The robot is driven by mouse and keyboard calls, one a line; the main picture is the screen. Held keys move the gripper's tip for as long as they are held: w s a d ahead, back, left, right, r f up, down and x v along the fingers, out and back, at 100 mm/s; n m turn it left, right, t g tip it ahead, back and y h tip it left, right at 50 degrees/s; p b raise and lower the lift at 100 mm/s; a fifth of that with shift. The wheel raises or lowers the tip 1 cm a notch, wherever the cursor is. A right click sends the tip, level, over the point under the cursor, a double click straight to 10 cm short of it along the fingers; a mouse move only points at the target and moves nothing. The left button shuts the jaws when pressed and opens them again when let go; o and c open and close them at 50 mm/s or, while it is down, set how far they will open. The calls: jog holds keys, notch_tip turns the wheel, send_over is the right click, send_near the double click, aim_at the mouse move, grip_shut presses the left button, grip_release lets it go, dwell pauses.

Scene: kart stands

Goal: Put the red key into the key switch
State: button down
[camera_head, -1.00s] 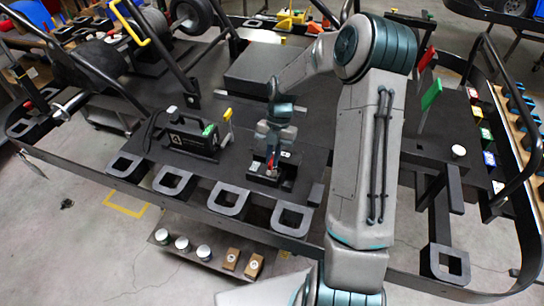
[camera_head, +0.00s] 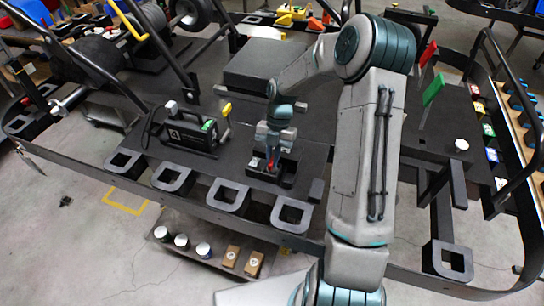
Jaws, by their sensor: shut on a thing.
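My gripper (camera_head: 271,157) points down over the black kart deck, in the middle of the head view. It is shut on the red key (camera_head: 271,166), of which only a small red part shows between the fingers. The key switch appears to be the small black box (camera_head: 288,172) right under and beside the fingers. The key is at or just over this box; I cannot tell whether its tip is inside, since the fingers hide it.
A black box with a handle (camera_head: 188,136) stands left of my gripper. A yellow-topped lever (camera_head: 226,108) rises beside it. A large dark block (camera_head: 262,66) lies behind. Black square loops (camera_head: 228,197) line the front edge. Green (camera_head: 433,90) and red flags stand at right.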

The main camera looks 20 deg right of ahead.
jog(key=shift+f, duration=0.25)
jog(key=c, duration=1.4)
grip_release()
jog(key=shift+c, duration=0.2)
jog(key=shift+r, duration=0.15)
jog(key=b+v, duration=0.2)
jog(key=v, duration=1.1)
jog(key=shift+w+r, duration=0.15)
jog(key=shift+r, duration=0.15)
